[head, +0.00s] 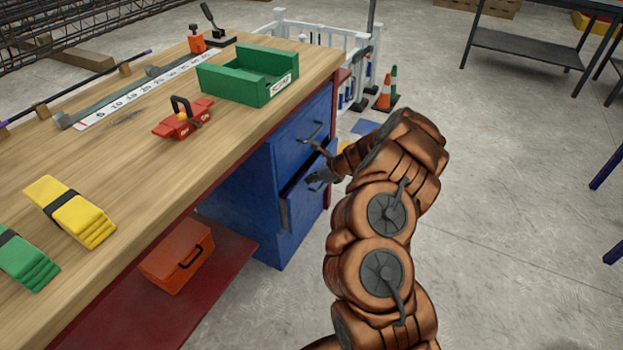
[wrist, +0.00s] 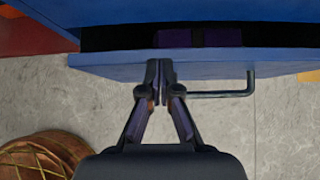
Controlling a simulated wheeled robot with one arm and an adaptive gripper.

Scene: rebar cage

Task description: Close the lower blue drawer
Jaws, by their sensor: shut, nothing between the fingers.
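The lower blue drawer (head: 299,196) sits in the blue cabinet under the workbench and stands partly open, its front proud of the cabinet. In the wrist view the top of its front panel (wrist: 110,65) shows, with a dark gap and purple shapes behind it. Its grey bar handle (wrist: 225,94) sticks out right of my fingers. My gripper (wrist: 160,65) is shut and empty, fingertips at the drawer front, left of the handle; I cannot tell whether they touch. In the head view my gripper (head: 318,178) is partly hidden by my arm.
The upper blue drawer (head: 300,135) looks shut, its handle just above my gripper. The wooden bench top (head: 150,185) holds a green bin (head: 245,80), a red clamp tool and yellow blocks. An orange toolbox (head: 175,262) sits on the red lower shelf.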

